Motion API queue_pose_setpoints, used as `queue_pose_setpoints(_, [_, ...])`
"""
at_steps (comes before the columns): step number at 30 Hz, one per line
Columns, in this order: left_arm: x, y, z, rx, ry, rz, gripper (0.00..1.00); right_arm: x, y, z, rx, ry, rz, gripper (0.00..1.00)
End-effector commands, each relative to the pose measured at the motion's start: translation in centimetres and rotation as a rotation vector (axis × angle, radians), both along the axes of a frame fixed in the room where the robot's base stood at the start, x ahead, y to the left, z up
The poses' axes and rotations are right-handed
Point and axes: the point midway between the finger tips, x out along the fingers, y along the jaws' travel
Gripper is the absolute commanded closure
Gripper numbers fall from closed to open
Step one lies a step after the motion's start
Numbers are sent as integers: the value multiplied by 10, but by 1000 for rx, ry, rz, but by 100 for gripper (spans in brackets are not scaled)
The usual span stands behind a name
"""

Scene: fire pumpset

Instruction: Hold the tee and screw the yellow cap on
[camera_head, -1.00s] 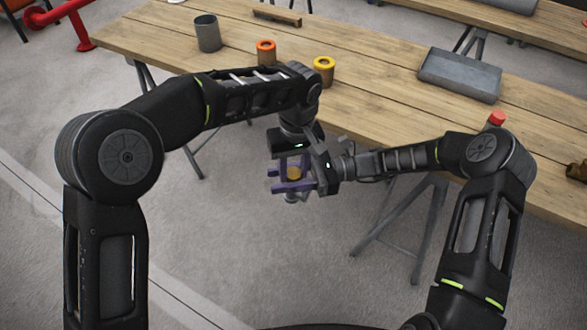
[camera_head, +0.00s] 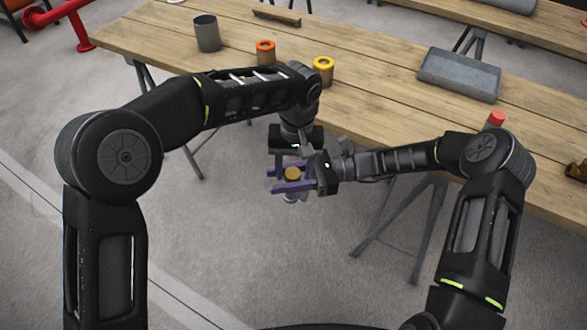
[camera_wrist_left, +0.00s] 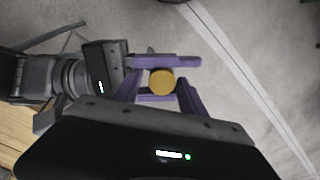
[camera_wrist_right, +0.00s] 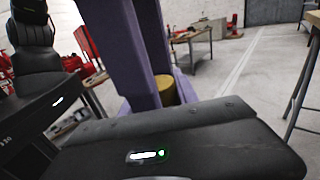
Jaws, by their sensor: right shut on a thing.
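The yellow cap (camera_head: 292,174) sits between the grippers in front of the table, on top of the grey tee (camera_head: 291,197), which is mostly hidden. It also shows as a round disc in the left wrist view (camera_wrist_left: 161,81) and partly behind purple fingers in the right wrist view (camera_wrist_right: 165,90). My right gripper (camera_head: 280,180) comes in from the right and is shut on the tee, its fingers on either side just under the cap. My left gripper (camera_wrist_left: 160,88) is above, its fingers open on both sides of the cap with small gaps. Cap threads are hidden.
On the wooden table (camera_head: 390,98) stand a grey cup (camera_head: 207,33), an orange-topped cylinder (camera_head: 265,52), a yellow-topped cylinder (camera_head: 323,70), a grey tray (camera_head: 459,76) and a red-topped piece (camera_head: 496,118). The floor in front of the table is clear.

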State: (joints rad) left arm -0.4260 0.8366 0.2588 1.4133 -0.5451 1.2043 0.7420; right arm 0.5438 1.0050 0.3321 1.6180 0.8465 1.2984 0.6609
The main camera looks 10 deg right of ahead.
Motion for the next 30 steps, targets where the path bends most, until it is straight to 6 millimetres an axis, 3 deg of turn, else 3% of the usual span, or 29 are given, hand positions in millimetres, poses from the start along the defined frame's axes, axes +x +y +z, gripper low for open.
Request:
queue_pose_setpoints(11, [0, 1, 1, 3, 0, 0, 44, 0, -1, 1, 0, -1, 0, 100])
queue_pose_setpoints(22, [1, -1, 41, 2, -2, 0, 44, 0, -1, 0, -1, 0, -1, 100])
queue_pose_setpoints(30, [0, -1, 45, 3, 1, 0, 44, 0, -1, 1, 0, -1, -1, 100])
